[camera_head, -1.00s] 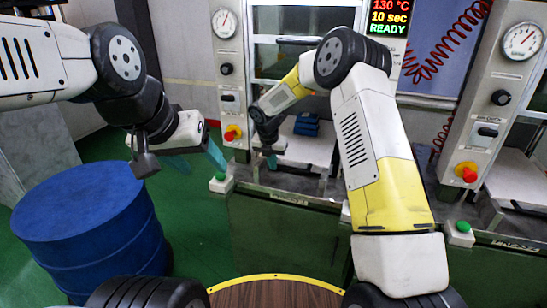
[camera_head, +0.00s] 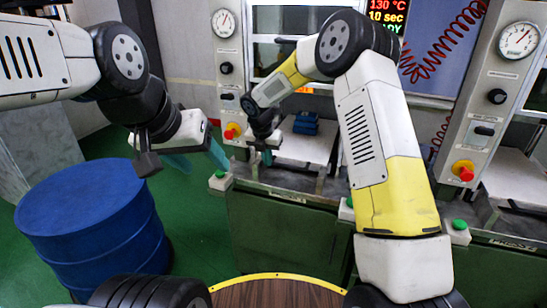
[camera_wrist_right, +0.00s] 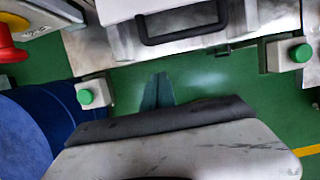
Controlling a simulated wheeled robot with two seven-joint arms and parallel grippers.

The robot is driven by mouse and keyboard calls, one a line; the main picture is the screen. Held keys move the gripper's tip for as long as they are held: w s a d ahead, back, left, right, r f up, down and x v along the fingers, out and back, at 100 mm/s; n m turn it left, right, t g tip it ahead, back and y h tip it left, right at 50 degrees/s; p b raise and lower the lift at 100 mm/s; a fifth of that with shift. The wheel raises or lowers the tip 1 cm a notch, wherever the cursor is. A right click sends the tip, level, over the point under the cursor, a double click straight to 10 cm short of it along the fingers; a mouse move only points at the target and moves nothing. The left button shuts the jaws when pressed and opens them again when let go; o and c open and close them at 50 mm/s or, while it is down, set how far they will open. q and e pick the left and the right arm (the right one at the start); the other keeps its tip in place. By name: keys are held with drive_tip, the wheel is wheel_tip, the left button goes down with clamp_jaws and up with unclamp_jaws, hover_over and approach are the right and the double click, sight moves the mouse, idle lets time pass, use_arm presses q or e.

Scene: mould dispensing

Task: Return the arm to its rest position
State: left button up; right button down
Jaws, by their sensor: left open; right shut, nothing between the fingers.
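My right arm (camera_head: 375,130) is raised across the middle of the head view, bent at the elbow. Its gripper (camera_head: 267,157) points down in front of the middle press, left of the blue mould block (camera_head: 305,123), and appears clear of it. In the right wrist view the teal fingers (camera_wrist_right: 158,90) are together, with green floor behind them and nothing held. My left gripper (camera_head: 199,160) hangs above and right of the blue drum, its teal fingers spread and empty.
A blue drum (camera_head: 88,215) stands at the lower left. The press panel has a red knob (camera_head: 232,131) and a green button box (camera_head: 220,181). A second press with a red knob (camera_head: 464,171) is at the right. A wooden round top (camera_head: 278,293) is at the bottom. A press handle (camera_wrist_right: 185,28) is near the right wrist.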

drive_tip(key=d+v, duration=0.1)
drive_tip(key=v, duration=0.6)
drive_tip(key=s+d+r+m, duration=1.1)
drive_tip(key=s+r+m, duration=0.2)
drive_tip(key=s+m, duration=0.1)
drive_tip(key=s+d+m+t+y, duration=0.1)
drive_tip(key=s+d+m, duration=0.2)
drive_tip(key=s+m, duration=0.6)
drive_tip(key=s+d+r+m+t+y, duration=0.1)
drive_tip(key=s+d+m+t+y, duration=0.1)
drive_tip(key=s+m, duration=0.6)
drive_tip(key=shift+s+d+r+m, duration=0.4)
drive_tip(key=shift+s+d, duration=0.35)
drive_tip(key=shift+s, duration=0.4)
